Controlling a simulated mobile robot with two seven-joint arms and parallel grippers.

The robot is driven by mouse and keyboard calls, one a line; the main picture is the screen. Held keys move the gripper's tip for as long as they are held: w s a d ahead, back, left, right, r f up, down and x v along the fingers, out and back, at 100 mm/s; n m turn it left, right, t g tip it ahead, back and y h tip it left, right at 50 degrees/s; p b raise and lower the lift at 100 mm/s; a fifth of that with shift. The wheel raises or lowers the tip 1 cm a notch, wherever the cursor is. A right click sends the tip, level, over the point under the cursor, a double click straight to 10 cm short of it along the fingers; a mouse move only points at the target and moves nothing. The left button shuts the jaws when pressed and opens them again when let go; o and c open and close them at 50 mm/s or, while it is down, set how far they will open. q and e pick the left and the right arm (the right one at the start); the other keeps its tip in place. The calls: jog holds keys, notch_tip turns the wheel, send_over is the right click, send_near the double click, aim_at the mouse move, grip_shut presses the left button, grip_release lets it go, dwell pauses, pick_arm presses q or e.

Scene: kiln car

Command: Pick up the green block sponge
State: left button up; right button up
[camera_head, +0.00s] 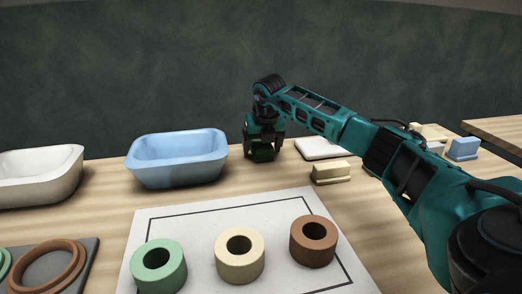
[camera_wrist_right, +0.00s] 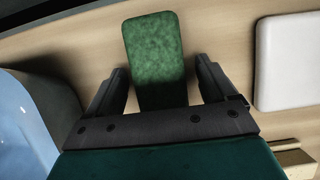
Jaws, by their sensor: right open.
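The green block sponge (camera_wrist_right: 154,58) lies on the wooden table and shows in the right wrist view between my open fingers, its far end reaching past the fingertips. In the head view the sponge (camera_head: 262,154) is a dark green patch under my right gripper, mostly hidden by it. My right gripper (camera_head: 264,144) points down over the sponge at the back of the table. In the right wrist view the gripper (camera_wrist_right: 160,82) is open, with a finger on each side of the sponge and a gap to each. My left gripper is not in view.
A blue basin (camera_head: 178,160) stands left of the gripper, a white basin (camera_head: 38,172) farther left. A white slab (camera_head: 322,148) and a cream block (camera_head: 331,171) lie to the right. A white mat (camera_head: 200,214) with green, cream and brown rings is in front.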

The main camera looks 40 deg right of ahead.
jog(key=c, duration=1.1)
jog(key=shift+o, duration=0.2)
jog(key=shift+r, duration=0.15)
notch_tip(320, 180, up, 20)
jog(key=p, duration=0.5)
